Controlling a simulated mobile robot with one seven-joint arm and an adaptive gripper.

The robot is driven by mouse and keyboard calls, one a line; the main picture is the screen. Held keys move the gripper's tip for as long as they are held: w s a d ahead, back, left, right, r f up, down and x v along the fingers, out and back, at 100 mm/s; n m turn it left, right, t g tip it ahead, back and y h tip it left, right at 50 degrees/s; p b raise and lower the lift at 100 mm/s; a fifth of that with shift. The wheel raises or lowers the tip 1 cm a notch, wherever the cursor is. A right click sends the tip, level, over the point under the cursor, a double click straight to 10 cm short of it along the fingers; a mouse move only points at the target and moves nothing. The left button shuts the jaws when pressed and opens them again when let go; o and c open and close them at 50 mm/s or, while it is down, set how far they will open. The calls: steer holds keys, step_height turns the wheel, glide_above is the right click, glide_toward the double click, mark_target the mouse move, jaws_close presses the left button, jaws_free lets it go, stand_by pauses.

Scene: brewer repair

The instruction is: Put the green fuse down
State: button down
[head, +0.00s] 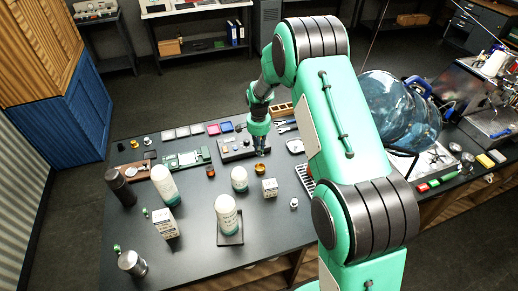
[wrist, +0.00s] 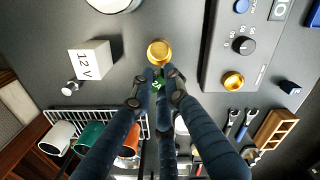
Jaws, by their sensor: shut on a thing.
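My gripper (head: 261,151) is low over the dark worktop, beside the grey control box, in the head view. In the wrist view my gripper's fingers (wrist: 157,88) are closed together on the small green fuse (wrist: 158,81), which shows as a bit of green between the tips. Most of the fuse is hidden by the fingers. A small round gold cup (wrist: 160,52) lies just beyond the fingertips; I cannot tell how far below them it is. The fuse cannot be made out in the head view.
The grey control box (wrist: 238,45) with knobs is close on the right in the wrist view. A white 12 V box (wrist: 90,61) and a mug rack (wrist: 97,116) are on the left. Wrenches (wrist: 240,122) and a wooden tray (wrist: 274,131) lie at lower right. Bare worktop (head: 185,258) shows at front.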

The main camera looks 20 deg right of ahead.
steer(key=shift+f, duration=0.2)
steer(key=shift+f+b, duration=1.55)
steer(key=shift+f, duration=3.1)
steer(key=c, duration=1.6)
jaws_free()
steer(key=shift+c, duration=0.2)
steer(key=shift+r, duration=0.1)
steer(key=shift+r+p, duration=1.1)
steer(key=shift+r, duration=2.25)
